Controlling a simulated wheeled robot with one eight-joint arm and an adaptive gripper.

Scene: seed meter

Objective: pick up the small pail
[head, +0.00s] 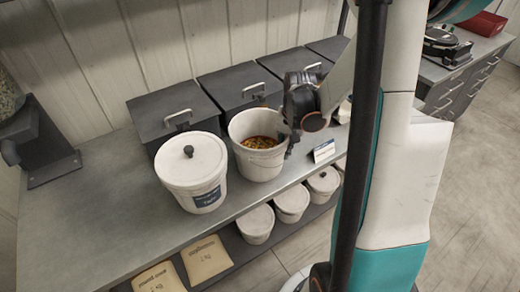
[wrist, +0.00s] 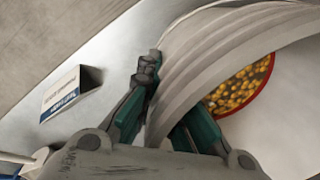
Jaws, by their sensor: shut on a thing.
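The small pail (head: 244,130) is a white open pail, upright on the grey counter in the head view, with yellow-brown seeds (head: 262,142) inside. In the wrist view its pale ribbed wall (wrist: 215,58) and the seeds (wrist: 238,88), bordered by a red ring, show close up. My gripper (head: 291,145) is at the pail's right side, at the rim. In the wrist view its green-padded fingers (wrist: 160,118) are on either side of the wall, shut on it. I cannot tell whether the pail's base is off the counter.
A lidded white bucket (head: 190,170) with a dark knob stands close left of the pail. Dark bins (head: 172,108) line the wall behind. A small label card (head: 323,151) stands to the right. Several lidded tubs (head: 291,203) and paper bags (head: 205,258) are on the lower shelf.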

